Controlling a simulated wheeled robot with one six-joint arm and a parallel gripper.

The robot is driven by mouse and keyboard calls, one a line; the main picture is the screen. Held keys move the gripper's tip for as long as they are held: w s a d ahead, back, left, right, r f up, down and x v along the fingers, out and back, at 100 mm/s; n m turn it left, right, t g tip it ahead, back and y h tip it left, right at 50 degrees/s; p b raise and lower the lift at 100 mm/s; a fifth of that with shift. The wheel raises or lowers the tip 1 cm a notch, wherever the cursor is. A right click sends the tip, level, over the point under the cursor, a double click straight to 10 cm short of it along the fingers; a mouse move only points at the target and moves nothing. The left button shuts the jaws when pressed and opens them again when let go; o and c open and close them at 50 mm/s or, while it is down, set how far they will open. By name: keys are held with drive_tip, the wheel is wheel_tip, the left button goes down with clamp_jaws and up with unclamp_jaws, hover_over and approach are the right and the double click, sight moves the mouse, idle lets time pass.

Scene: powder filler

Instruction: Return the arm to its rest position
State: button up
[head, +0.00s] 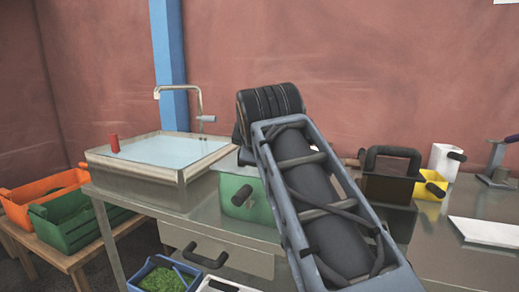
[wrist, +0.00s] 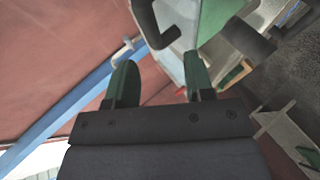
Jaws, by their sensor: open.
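My arm (head: 310,190) rises across the middle of the head view, over the steel bench. In the head view its far end covers the area in front of it, and my gripper's jaws cannot be made out there. In the wrist view my gripper (wrist: 160,78) shows two green fingers standing apart. The gap between them is empty, with the reddish wall behind it. A dark curved handle (wrist: 157,38) shows beyond the fingers, apart from them as far as I can tell.
A sink (head: 160,160) with a tap (head: 200,103) stands left of my arm. A green box (head: 237,197) and a drawer handle (head: 205,258) are close to it. A dark handled container (head: 388,185), a yellow box (head: 430,187) and a white tray (head: 487,232) stand right. Crates (head: 75,215) lie far left.

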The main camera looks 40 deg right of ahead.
drive_tip(key=shift+s+a+r, duration=0.1)
drive_tip(key=shift+s+r, duration=0.1)
drive_tip(key=shift+s, duration=0.1)
drive_tip(key=shift+s+r, duration=0.1)
